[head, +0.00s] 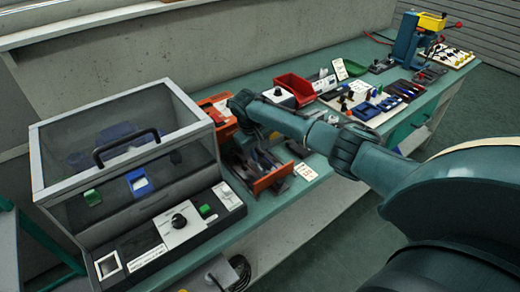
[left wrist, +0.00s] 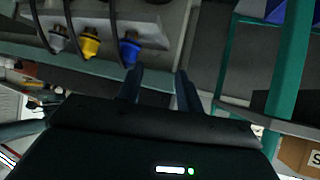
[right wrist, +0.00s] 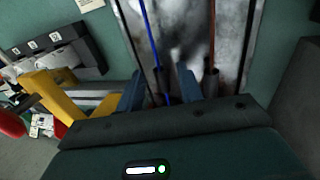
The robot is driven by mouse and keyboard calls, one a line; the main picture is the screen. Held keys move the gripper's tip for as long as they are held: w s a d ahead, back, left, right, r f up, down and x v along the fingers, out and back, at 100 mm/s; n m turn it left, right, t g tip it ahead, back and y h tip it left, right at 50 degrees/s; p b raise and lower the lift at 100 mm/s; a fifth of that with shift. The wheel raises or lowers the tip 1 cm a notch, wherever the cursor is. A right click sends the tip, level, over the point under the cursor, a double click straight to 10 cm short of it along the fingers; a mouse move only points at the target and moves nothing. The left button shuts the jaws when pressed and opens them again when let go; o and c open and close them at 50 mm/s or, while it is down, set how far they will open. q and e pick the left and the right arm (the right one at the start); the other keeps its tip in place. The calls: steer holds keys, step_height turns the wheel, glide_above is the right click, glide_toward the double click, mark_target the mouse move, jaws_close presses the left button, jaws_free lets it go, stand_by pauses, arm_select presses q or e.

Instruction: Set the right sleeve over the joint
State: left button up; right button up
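In the right wrist view three thin wires, black, blue (right wrist: 150,35) and brown-red (right wrist: 212,30), run over a mottled metal plate (right wrist: 185,25). A short dark tube, sleeve-like, sits around the lower brown-red wire (right wrist: 210,76); another dark tube (right wrist: 158,76) is beside the blue wire. I cannot tell a joint under either. My right gripper (right wrist: 160,88) is open, the blue wire and left tube showing between its fingers; the right tube is outside them. Contact is unclear. In the head view its arm reaches over the bench. My left gripper (left wrist: 161,86) is open and empty.
A clear-sided enclosure (head: 75,185) with a knob panel stands at the bench's left end. An orange tray (head: 272,180) and a red bin (head: 296,88) are near my right arm. In the left wrist view, yellow (left wrist: 90,46) and blue (left wrist: 129,50) plugs hang from a grey block.

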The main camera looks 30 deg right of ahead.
steer(key=v, duration=1.3)
